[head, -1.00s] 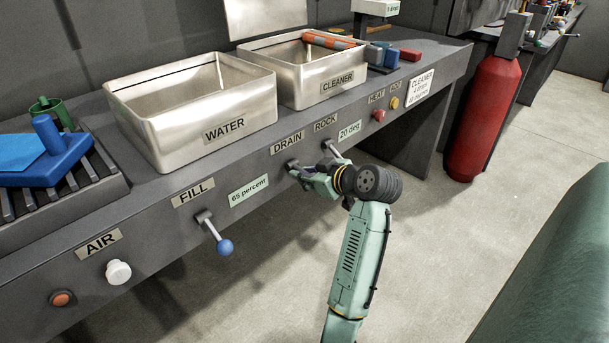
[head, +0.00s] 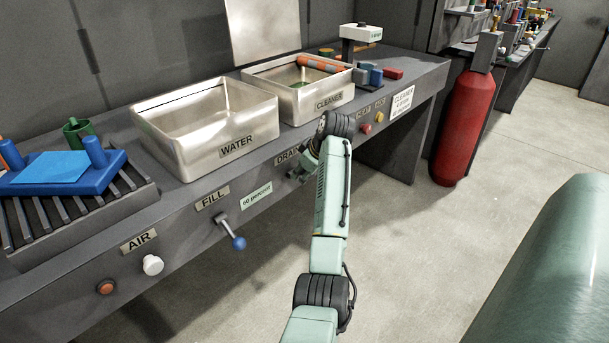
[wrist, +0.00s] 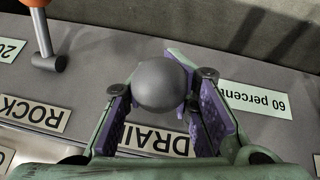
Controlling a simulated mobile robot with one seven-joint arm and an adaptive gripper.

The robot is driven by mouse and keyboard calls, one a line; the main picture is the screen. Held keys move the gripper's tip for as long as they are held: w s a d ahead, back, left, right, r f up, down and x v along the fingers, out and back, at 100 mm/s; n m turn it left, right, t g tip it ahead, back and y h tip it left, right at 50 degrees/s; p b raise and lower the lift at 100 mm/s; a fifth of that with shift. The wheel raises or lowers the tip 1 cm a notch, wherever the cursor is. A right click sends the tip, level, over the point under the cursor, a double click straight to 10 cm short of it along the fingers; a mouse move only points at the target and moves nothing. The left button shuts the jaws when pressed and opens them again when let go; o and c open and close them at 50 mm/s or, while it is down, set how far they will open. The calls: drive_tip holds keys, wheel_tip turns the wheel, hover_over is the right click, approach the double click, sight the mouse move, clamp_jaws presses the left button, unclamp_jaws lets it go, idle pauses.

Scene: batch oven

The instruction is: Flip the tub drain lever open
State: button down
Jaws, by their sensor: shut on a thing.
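The drain lever's dark grey ball knob (wrist: 162,84) sits between the purple-padded fingers of my gripper (wrist: 160,98) in the wrist view, beside the upside-down DRAIN label (wrist: 155,139). The fingers are shut on the knob from both sides. The lever's shaft is hidden behind the knob, so its angle is unclear. In the head view my gripper (head: 300,173) is at the bench front under the DRAIN label (head: 286,157), largely hidden by my arm. The WATER tub (head: 205,140) stands on the bench above.
A FILL lever with a blue ball (head: 239,243) sticks out left of the drain. A rock lever (wrist: 45,45) with an orange grip is close by in the wrist view. A 60 percent sign (head: 256,195) lies between FILL and DRAIN. A red cylinder (head: 465,125) stands right of the bench.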

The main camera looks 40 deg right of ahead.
drive_tip(key=shift+s+d+r+g, duration=0.15)
drive_tip(key=shift+d+r+g, duration=0.05)
drive_tip(key=shift+g, duration=0.1)
drive_tip(key=c, duration=1.6)
unclamp_jaws()
drive_tip(key=shift+s+r, duration=0.1)
drive_tip(key=shift+a, duration=0.1)
drive_tip(key=v, duration=1.1)
drive_tip(key=shift+s+a+r, duration=0.1)
drive_tip(key=shift+s+r, duration=0.05)
drive_tip(key=shift+r, duration=0.2)
drive_tip(key=shift+s, duration=0.1)
